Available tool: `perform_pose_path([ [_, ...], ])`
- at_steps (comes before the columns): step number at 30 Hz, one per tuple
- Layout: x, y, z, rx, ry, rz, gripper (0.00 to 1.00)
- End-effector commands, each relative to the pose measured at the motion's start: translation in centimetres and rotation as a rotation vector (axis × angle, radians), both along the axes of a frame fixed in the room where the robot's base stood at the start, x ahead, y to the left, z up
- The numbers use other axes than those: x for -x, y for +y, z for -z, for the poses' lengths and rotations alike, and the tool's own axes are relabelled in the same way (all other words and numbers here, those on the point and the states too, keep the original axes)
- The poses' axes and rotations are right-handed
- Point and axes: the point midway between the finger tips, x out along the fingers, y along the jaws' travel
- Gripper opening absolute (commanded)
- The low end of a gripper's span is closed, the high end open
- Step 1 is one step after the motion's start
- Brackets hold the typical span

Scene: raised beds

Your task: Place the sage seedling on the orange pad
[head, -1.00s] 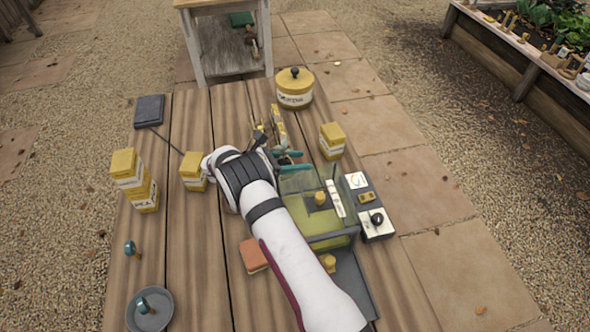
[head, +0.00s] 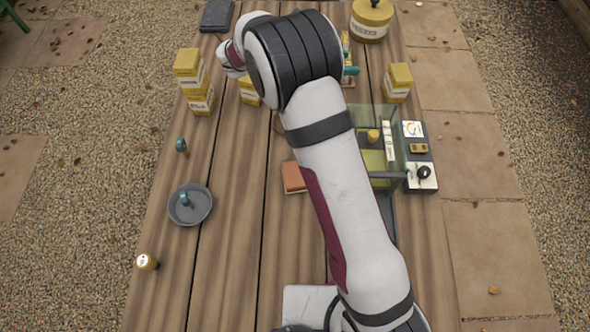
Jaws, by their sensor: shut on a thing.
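The orange pad (head: 293,177) lies flat on the wooden table, just left of my arm, and its visible top is bare. My arm crosses the head view from the bottom to the upper middle. My gripper is hidden behind my own arm links, so what is between its jaws does not show. I cannot pick out the sage seedling for certain. A small teal-topped piece (head: 182,145) stands on the left of the table, and another teal-topped piece (head: 185,200) is in a grey dish (head: 204,207).
Stacked yellow boxes (head: 190,64) stand at the left back, a yellow jar (head: 369,27) at the right back. A yellow box (head: 398,77), a clear-walled bin (head: 405,150) and a panel with a knob (head: 421,186) line the right. The left front is mostly clear.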

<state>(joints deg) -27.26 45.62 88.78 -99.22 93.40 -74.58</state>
Motion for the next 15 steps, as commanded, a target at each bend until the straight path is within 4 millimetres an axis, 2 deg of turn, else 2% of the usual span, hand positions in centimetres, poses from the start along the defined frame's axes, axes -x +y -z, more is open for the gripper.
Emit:
perform_pose_path([
  [3, 2.9, 2.7, -0.1, 0.002, 0.000, -0.094, 0.00],
  [6, 5.7, 4.6, -0.1, 0.002, 0.001, -0.178, 0.00],
  [9, 8.5, 5.8, 0.0, -0.002, 0.003, -0.253, 0.00],
  [15, 12.7, 6.6, 0.2, -0.009, 0.008, -0.362, 0.00],
])
